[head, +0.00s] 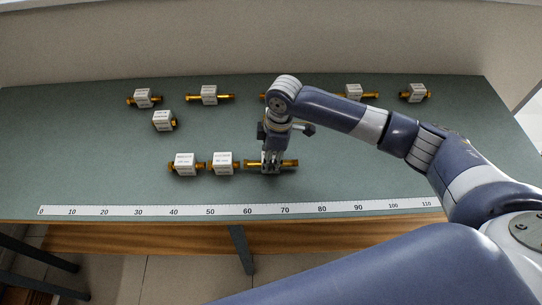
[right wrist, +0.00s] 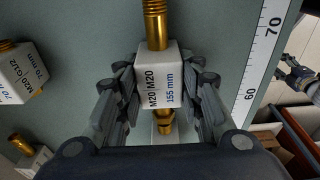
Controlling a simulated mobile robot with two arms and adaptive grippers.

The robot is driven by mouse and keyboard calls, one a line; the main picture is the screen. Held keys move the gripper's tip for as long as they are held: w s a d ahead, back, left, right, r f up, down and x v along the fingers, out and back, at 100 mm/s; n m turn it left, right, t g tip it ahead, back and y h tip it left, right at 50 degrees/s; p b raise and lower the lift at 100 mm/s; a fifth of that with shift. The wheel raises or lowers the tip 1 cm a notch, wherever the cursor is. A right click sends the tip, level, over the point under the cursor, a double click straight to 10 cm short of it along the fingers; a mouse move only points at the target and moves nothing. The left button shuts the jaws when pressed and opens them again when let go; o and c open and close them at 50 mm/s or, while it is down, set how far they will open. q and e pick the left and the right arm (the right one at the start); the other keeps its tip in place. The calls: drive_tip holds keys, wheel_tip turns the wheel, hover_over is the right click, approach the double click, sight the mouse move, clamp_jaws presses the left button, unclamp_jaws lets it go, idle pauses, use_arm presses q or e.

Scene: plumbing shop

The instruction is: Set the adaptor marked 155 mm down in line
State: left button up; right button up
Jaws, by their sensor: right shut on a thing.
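The adaptor marked 155 mm (right wrist: 158,78) has a white block, also lettered M20 M20, with brass threaded ends. My right gripper (right wrist: 160,88) is shut on the block from both sides. In the head view this adaptor (head: 287,163) lies level left to right under my right gripper (head: 271,165), which hides its block. It is at the right end of a row with two other adaptors (head: 186,164) (head: 223,163), a small gap from the nearer one. It is at or just above the table; I cannot tell whether it touches. My left gripper is not clearly seen.
Several other adaptors lie along the back of the green table (head: 100,180), one (head: 163,120) nearer the row. A white ruler strip (head: 180,211) runs along the front edge. The table right of the held adaptor is clear. My right arm covers part of the back row.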

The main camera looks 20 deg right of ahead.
drive_tip(key=shift+f, duration=0.1)
drive_tip(key=o, duration=1.2)
drive_tip(key=shift+r, duration=0.35)
drive_tip(key=r, duration=0.3)
drive_tip(key=d+r+b, duration=0.1)
drive_tip(key=r, duration=0.7)
drive_tip(key=shift+s+d+r+b, duration=0.15)
drive_tip(key=shift+s+r+b, duration=0.1)
drive_tip(key=shift+b, duration=0.1)
drive_tip(key=shift+f, duration=0.1)
